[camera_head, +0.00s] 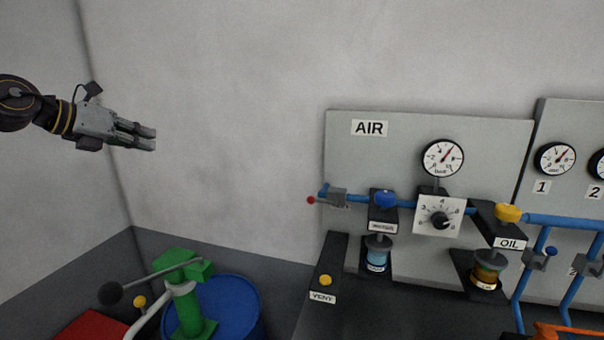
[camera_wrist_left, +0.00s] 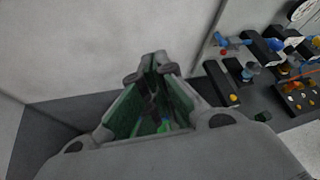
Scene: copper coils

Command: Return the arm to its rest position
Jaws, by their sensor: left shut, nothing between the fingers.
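My left gripper (camera_head: 146,138) reaches in from the left edge of the head view, high in front of the bare grey wall. Its fingers are shut with nothing between them, and it touches nothing. In the left wrist view the shut fingers (camera_wrist_left: 155,62) fill the middle, seen from behind. My right arm and right gripper show in neither view.
A panel marked AIR (camera_head: 400,160) with a gauge (camera_head: 442,158) and blue pipes stands at the right. A black box marked VENT (camera_head: 323,270) has a yellow button. The wall between is clear.

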